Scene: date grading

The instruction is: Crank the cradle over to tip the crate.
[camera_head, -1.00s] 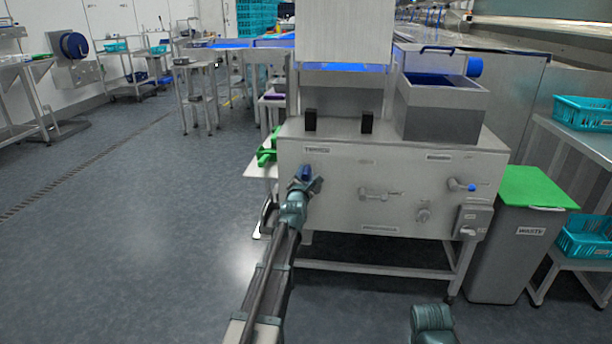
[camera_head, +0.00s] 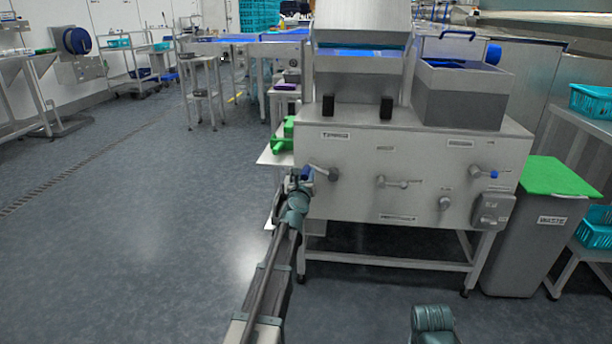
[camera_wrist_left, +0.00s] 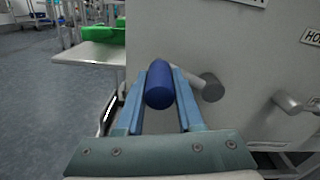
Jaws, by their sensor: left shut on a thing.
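The tipping crank (camera_head: 322,172) sits at the left end of the machine's front panel. Its arm points left, and its blue handle (camera_wrist_left: 159,86) is between the fingers of my left gripper (camera_head: 304,180), which is shut on it. The left wrist view shows both fingers along the sides of the blue handle. The cradle (camera_head: 361,62) above the machine holds a pale grey crate (camera_head: 362,18), which looks tilted, its top cut off by the frame. My right gripper is not visible; only part of my right arm shows at the bottom.
The grey machine (camera_head: 420,155) has another crank (camera_head: 398,183) and a blue-tipped lever (camera_head: 484,173). A grey hopper (camera_head: 462,100) stands on top. A green-lidded waste bin (camera_head: 552,178) is at the right. A white shelf with green items (camera_head: 284,138) is at the left. The floor at left is clear.

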